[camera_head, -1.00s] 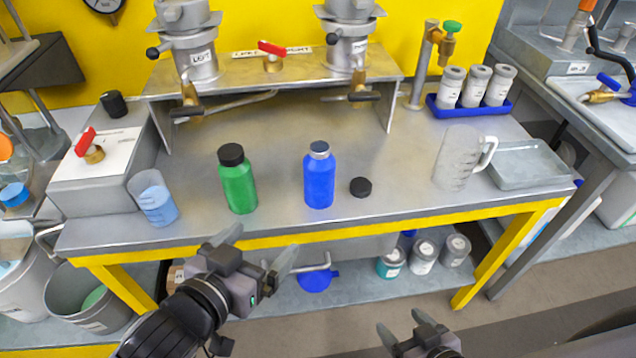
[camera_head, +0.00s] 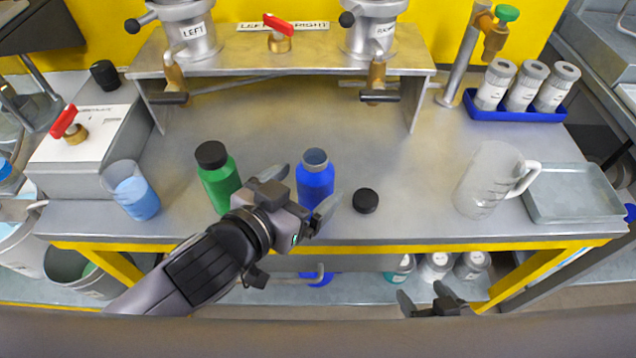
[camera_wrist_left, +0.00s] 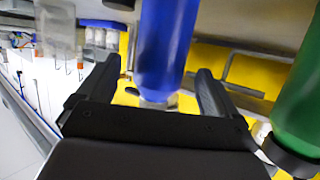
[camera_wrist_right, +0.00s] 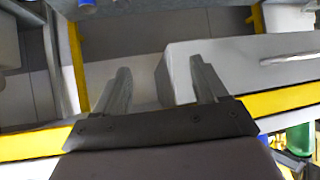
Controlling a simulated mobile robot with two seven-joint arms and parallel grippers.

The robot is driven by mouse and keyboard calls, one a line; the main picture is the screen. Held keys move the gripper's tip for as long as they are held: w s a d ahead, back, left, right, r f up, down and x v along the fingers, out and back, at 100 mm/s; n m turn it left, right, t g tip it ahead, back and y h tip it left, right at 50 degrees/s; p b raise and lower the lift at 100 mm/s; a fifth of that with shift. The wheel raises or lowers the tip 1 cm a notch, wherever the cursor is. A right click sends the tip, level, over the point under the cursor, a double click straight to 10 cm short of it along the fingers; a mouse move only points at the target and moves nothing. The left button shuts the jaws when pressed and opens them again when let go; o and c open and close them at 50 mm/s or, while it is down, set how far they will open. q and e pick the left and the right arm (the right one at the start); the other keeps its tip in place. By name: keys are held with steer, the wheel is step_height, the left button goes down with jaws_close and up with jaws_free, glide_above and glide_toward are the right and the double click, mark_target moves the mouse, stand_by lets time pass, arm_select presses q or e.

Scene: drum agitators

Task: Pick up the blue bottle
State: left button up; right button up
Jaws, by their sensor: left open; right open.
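The blue bottle (camera_head: 316,182) stands upright and uncapped on the metal bench, near its front edge. My left gripper (camera_head: 301,190) is open at the bottle's near side, one finger to its left and one in front of it to the right. In the left wrist view the blue bottle (camera_wrist_left: 166,45) appears upside down between the open fingers (camera_wrist_left: 157,70), with gaps on both sides. I cannot tell how deep it sits between them. My right gripper (camera_head: 422,297) is open and empty, low in front of the bench; it also shows in the right wrist view (camera_wrist_right: 160,70).
A green bottle (camera_head: 217,178) with a black cap stands close left of my left gripper. A loose black cap (camera_head: 366,200) lies right of the blue bottle. A beaker (camera_head: 131,190) is at left; a clear jug (camera_head: 488,180) and grey tray (camera_head: 574,194) are at right.

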arm_select(q)
steer(key=shift+x, duration=2.7)
steer(key=shift+r, duration=0.1)
steer(key=c, duration=1.2)
